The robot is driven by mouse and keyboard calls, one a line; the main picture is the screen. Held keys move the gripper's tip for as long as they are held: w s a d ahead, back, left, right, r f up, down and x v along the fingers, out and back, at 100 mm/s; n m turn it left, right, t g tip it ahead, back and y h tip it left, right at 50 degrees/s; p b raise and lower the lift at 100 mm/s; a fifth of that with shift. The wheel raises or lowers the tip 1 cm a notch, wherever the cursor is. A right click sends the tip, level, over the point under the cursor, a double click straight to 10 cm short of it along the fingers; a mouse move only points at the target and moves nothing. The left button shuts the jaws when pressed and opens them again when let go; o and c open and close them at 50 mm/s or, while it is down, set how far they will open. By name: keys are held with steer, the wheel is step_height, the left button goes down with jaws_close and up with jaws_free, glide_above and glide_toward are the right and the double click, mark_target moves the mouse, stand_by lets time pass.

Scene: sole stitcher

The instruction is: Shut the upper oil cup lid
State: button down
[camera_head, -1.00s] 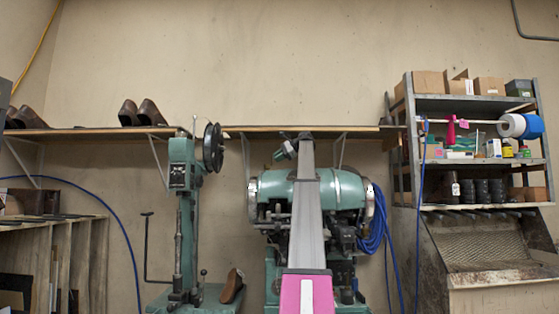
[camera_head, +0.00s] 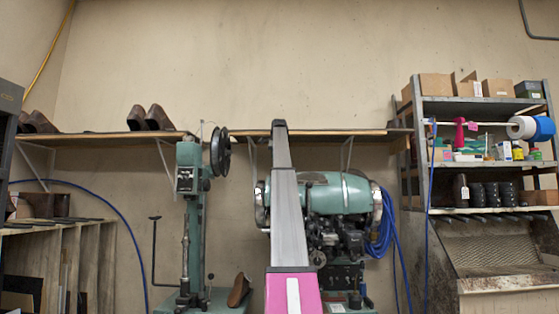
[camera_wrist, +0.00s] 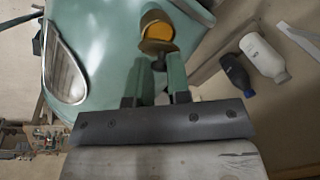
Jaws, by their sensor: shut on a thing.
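In the wrist view, the oil cup (camera_wrist: 158,31) stands at the top of the green machine, a small round cup with orange-yellow inside, open towards me. Its brownish lid (camera_wrist: 157,47) is tilted away from the cup mouth at the near side. My gripper (camera_wrist: 155,64) is at the lid, with its two green-grey fingers close together and shut on it; the exact contact is hard to see. In the head view the green stitching machine (camera_head: 340,196) is partly covered by my arm, and my gripper and the oil cup are hidden there.
A white bottle (camera_wrist: 263,56) and a dark bottle (camera_wrist: 236,74) lie right of the cup in the wrist view. A long wall shelf (camera_head: 90,142) runs behind the machine. A green post machine (camera_head: 190,220) stands left, a loaded rack (camera_head: 480,107) right.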

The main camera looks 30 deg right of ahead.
steer(key=g+h, duration=0.1)
steer(key=a+h, duration=0.1)
steer(key=h, duration=0.1)
steer(key=shift+w+a+f+g, duration=0.3)
steer(key=shift+w+f+g, duration=0.1)
steer(key=shift+w+a+f+n+g+h, duration=0.25)
steer(key=shift+g+h, duration=0.2)
steer(key=shift+h, duration=0.35)
steer(key=shift+w+a+f+n+g+h, duration=0.1)
steer(key=shift+a+f+n+g+h, duration=0.15)
steer(key=shift+g+h, duration=0.4)
steer(key=shift+f+h, duration=0.1)
steer(key=shift+h, duration=0.25)
steer(key=c, duration=1.1)
jaws_free()
steer(key=shift+d, duration=0.1)
